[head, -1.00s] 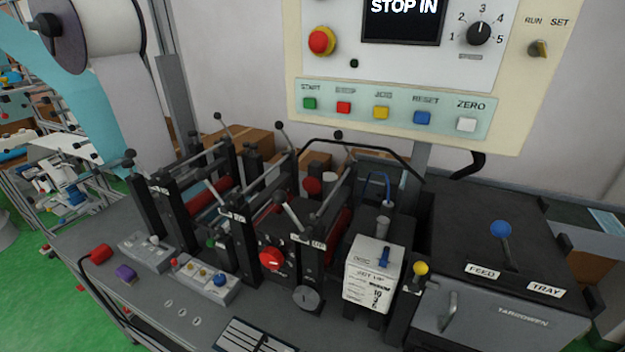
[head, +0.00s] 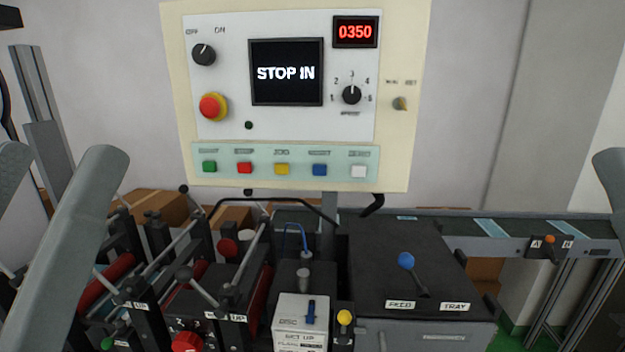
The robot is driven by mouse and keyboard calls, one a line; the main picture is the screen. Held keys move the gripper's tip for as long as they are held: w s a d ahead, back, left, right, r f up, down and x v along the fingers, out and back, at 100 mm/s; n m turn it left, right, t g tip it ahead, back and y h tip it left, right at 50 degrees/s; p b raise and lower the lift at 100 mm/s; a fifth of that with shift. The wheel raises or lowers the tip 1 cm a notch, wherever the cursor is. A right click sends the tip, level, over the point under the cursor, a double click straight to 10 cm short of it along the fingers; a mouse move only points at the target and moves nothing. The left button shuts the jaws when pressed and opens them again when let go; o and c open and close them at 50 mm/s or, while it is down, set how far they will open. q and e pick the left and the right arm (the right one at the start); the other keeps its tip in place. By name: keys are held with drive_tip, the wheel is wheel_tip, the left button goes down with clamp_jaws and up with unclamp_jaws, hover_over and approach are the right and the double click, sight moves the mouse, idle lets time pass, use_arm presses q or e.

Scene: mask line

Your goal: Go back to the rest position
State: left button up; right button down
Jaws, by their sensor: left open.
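My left gripper (head: 58,158) is raised at the left edge, in front of the machine. Its two grey fingers stand apart with nothing between them, so it is open and empty. The lower part of the arm is cut off by the picture edge. A grey finger of my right gripper (head: 609,172) shows at the right edge. The rest of it is out of view, so its opening cannot be told.
The control panel (head: 287,20) stands upright, its screen (head: 287,72) reading STOP IN and its red display (head: 355,32) 0350. Below are black roller stands (head: 150,322), a white labelled box (head: 299,322) and a black FEED/TRAY unit (head: 375,275). A conveyor (head: 470,226) runs right.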

use_arm(q)
drive_tip(key=a+r+y+p, duration=0.1)
drive_tip(key=r+y+p, duration=0.1)
drive_tip(key=r+p, duration=1.2)
drive_tip(key=a+r+n+y+p, duration=0.1)
drive_tip(key=a+r+y+p, duration=0.1)
drive_tip(key=r+p, duration=1.2)
drive_tip(key=shift+r+t+y+p, duration=0.15)
drive_tip(key=shift+t+y+p, duration=0.15)
drive_tip(key=shift+t, duration=0.1)
drive_tip(key=shift+n, duration=0.3)
